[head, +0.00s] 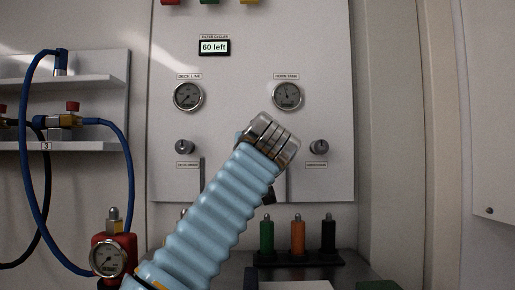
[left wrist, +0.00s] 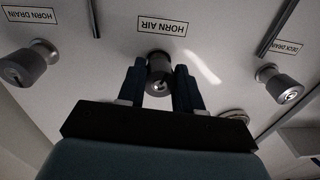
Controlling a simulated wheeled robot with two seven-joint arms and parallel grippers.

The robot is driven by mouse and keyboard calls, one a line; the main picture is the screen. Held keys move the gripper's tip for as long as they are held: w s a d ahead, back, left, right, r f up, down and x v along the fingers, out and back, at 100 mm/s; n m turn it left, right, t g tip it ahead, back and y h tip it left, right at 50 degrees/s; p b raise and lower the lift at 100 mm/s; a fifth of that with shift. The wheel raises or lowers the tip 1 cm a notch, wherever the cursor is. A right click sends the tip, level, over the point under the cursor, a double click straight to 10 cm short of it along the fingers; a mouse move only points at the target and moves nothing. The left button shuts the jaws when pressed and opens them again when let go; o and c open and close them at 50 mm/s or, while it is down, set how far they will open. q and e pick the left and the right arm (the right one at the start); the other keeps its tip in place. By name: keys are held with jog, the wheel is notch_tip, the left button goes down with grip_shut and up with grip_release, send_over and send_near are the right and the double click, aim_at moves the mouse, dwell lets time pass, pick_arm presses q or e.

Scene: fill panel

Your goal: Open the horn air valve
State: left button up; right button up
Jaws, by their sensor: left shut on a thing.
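The horn air valve is a small round metal knob (left wrist: 159,86) under an upside-down HORN AIR label (left wrist: 162,27) in the left wrist view. My left gripper (left wrist: 160,70) has its two dark fingers on either side of this knob and is shut on it. In the head view my pale blue left arm and its metal wrist cover the middle of the panel (head: 232,125), so the valve and most of the gripper are hidden there. My right gripper is in neither view.
The horn drain knob (head: 319,147) and deck drain knob (head: 184,147) flank my arm. Green, orange and black cylinders (head: 298,237) stand below. Blue hoses (head: 128,165) hang left.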

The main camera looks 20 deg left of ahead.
pick_arm(q)
jog(key=o, duration=1)
jog(key=shift+o, duration=0.2)
jog(key=b+v, duration=0.4)
jog(key=v, duration=0.9)
jog(key=shift+s+b, duration=0.3)
jog(key=shift+b, duration=0.1)
jog(key=shift+d, duration=0.15)
